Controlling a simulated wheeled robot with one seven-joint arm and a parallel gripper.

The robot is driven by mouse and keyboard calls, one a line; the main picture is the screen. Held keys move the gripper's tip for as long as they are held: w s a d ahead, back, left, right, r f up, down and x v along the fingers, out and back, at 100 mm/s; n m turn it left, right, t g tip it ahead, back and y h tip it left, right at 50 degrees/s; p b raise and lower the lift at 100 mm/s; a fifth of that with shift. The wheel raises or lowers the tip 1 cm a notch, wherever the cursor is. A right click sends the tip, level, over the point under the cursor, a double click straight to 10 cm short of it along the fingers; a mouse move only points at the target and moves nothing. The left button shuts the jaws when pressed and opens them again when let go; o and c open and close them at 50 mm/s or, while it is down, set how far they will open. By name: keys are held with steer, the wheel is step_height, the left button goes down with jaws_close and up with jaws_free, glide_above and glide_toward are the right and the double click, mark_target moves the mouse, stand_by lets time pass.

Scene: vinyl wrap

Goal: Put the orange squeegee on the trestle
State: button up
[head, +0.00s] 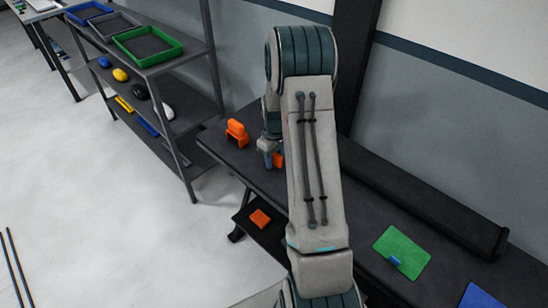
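Several orange things are in the head view, and I cannot tell for sure which is the squeegee. An upright orange piece (237,133) stands on the dark trestle-like table (215,143), near its left end. A smaller orange piece (278,160) shows right beside my gripper (268,158), partly hidden by my arm. A flat orange square (260,218) lies on the low dark shelf below the table. My gripper is over the table, right of the upright orange piece. My arm hides much of it, and whether its fingers hold the small orange piece is unclear.
A green sheet with a small blue piece (402,252) and a blue sheet (483,297) lie on the table at right. A long black roll or bar (420,195) runs along its back. At left, a shelf rack holds trays (147,45) and colored items.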

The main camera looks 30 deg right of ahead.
step_height(320, 180, up, 12)
steer(key=s+a+r+m+t, duration=0.1)
steer(key=s+a+r+m, duration=0.1)
steer(key=s+a+r, duration=0.75)
steer(key=s+a+m+t, duration=0.1)
steer(key=s+a, duration=0.2)
steer(key=s, duration=0.5)
steer(key=s+a+r+m+t, duration=0.1)
steer(key=s+a, duration=0.2)
steer(key=s, duration=0.4)
steer(key=shift+s+a+r+b, duration=0.25)
steer(key=shift+s+a+b, duration=0.1)
steer(key=shift+b, duration=0.05)
steer(key=shift+a, duration=0.1)
